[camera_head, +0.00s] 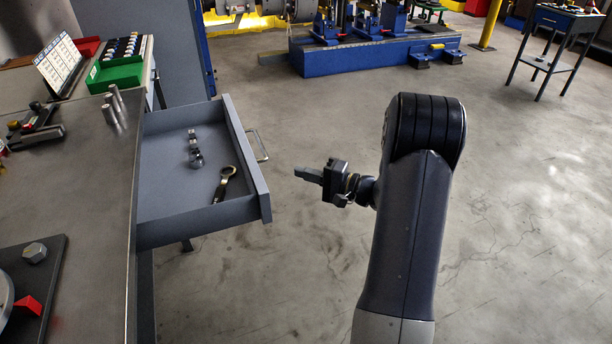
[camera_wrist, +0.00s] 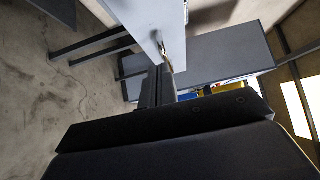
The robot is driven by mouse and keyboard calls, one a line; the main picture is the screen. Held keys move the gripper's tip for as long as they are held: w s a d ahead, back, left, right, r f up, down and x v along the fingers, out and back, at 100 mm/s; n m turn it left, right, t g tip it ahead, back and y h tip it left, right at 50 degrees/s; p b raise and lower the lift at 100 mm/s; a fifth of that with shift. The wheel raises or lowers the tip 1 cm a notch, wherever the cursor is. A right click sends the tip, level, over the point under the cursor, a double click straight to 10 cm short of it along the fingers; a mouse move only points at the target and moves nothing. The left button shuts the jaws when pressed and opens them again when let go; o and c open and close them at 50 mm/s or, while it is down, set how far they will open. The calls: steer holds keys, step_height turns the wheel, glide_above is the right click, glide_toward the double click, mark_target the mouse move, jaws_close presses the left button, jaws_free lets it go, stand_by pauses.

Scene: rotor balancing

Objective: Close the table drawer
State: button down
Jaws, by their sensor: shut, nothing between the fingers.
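The table drawer (camera_head: 188,172) is grey and pulled out of the table (camera_head: 85,190) toward the right. Its front panel carries a metal bar handle (camera_head: 260,146). A wrench and some small metal parts lie inside the drawer. My gripper (camera_head: 300,172) is shut and empty, in front of the drawer front and to the right of it, with a gap between. In the wrist view my shut fingers (camera_wrist: 158,75) point toward the drawer front (camera_wrist: 155,22), and the handle (camera_wrist: 163,50) shows just beyond the fingertips. The exact distance is hard to tell there.
Metal cylinders (camera_head: 114,106), a green tray (camera_head: 116,74) and a small chart stand on the tabletop. A blue machine bed (camera_head: 370,54) stands at the back, and a small dark table (camera_head: 556,30) at the back right. The floor around my arm is clear.

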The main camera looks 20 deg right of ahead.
mark_target(149, 213)
steer(key=w+a+b, duration=0.2)
steer(key=w+a, duration=0.2)
steer(key=a, duration=0.4)
steer(key=shift+w+a, duration=0.2)
steer(key=shift+a, duration=0.1)
steer(key=a+p, duration=0.2)
steer(key=a, duration=2.8)
steer(key=shift+p, duration=0.3)
steer(key=shift+a, duration=0.2)
steer(key=shift+s+a+r, duration=0.1)
steer(key=shift+r, duration=0.05)
